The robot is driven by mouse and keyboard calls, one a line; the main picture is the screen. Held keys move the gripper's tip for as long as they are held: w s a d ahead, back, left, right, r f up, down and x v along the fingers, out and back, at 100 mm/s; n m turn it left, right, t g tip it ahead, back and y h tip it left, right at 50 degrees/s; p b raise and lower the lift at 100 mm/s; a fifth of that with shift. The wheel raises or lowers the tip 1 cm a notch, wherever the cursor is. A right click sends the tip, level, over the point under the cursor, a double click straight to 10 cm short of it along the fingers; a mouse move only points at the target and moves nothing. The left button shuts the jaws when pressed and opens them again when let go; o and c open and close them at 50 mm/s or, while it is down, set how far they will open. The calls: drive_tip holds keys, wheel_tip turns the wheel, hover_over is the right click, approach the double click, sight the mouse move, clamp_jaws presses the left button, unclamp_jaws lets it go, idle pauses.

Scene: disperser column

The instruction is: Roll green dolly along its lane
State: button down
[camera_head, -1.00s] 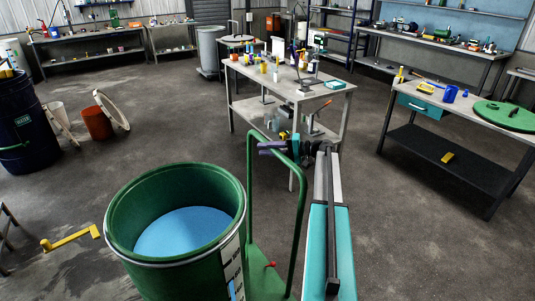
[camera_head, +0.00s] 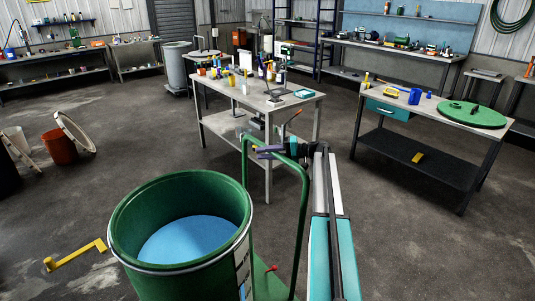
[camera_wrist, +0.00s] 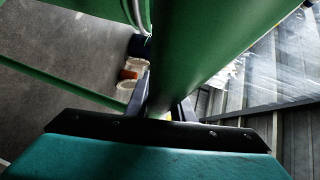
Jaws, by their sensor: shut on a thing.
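The green dolly (camera_head: 303,215) shows its tall tubular handle and part of its deck in the head view. My gripper (camera_head: 274,151) is at the top of the handle, shut on the handle bar. In the wrist view the green bar (camera_wrist: 185,55) runs large between the fingers of my gripper (camera_wrist: 170,108). The dolly's wheels are hidden.
A workbench (camera_head: 300,97) with bottles and tools stands just beyond the handle. Another bench (camera_head: 430,112) with a green lid is at right. A yellow crank-shaped piece (camera_head: 75,255) is left of the drum. Open floor lies right of my arm and at left.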

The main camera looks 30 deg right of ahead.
drive_tip(key=shift+w+a, duration=0.2)
drive_tip(key=shift+a, duration=0.25)
drive_tip(key=c, duration=1.7)
unclamp_jaws()
drive_tip(key=shift+w, duration=0.2)
drive_tip(key=shift+o, duration=0.8)
drive_tip(key=shift+w+d+f, duration=0.15)
drive_tip(key=shift+w, duration=0.05)
drive_tip(key=shift+s+d, duration=0.15)
drive_tip(key=b+v, duration=0.2)
drive_tip(key=v, duration=1.1)
drive_tip(key=shift+s+d+r+b, duration=0.25)
drive_tip(key=shift+r+b, duration=0.05)
drive_tip(key=shift+b, duration=0.1)
